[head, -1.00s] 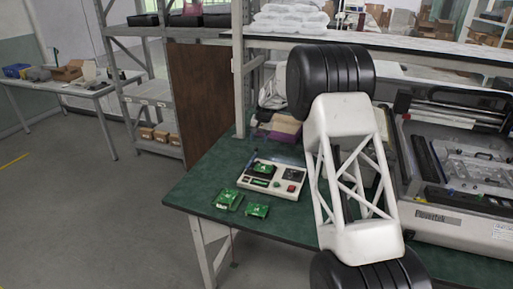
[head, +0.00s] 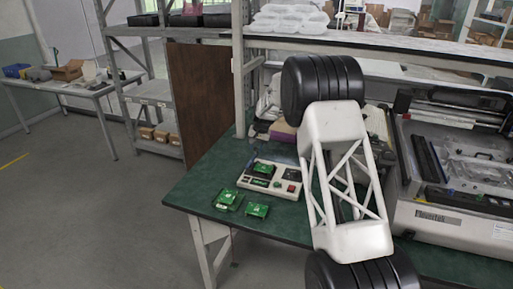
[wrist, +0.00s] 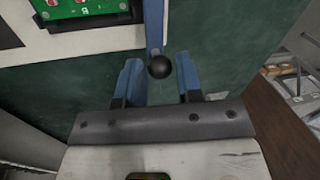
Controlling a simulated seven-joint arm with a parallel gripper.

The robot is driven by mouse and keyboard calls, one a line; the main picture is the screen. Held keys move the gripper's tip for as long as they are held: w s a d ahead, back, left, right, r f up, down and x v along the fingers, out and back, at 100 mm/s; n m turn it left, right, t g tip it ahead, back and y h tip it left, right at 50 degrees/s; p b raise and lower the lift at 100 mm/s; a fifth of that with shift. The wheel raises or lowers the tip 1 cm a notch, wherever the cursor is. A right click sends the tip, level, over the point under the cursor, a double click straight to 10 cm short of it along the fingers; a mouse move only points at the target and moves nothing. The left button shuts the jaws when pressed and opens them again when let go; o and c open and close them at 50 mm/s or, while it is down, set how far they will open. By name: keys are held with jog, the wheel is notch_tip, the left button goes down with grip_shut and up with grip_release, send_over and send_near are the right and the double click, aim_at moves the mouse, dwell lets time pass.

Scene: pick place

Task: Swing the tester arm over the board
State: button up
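The tester (head: 248,183) is a pale box on the green table, with a green board (head: 263,170) in its dark recess. The wrist view shows the tester's white edge (wrist: 98,40) and the board (wrist: 75,8) at upper left. The tester arm is a blue bar (wrist: 154,22) ending in a black ball knob (wrist: 160,67). My gripper (wrist: 158,62) is open, with one blue finger on each side of the knob and a visible gap to both. In the head view my gripper is hidden behind my arm.
Two loose green boards, one (head: 227,200) left and one (head: 257,210) right, lie in front of the tester. A large machine (head: 445,215) stands at right. A shelf post (head: 239,80) rises behind the tester. The table's left front corner (head: 185,195) is bare.

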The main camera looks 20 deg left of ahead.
grip_shut()
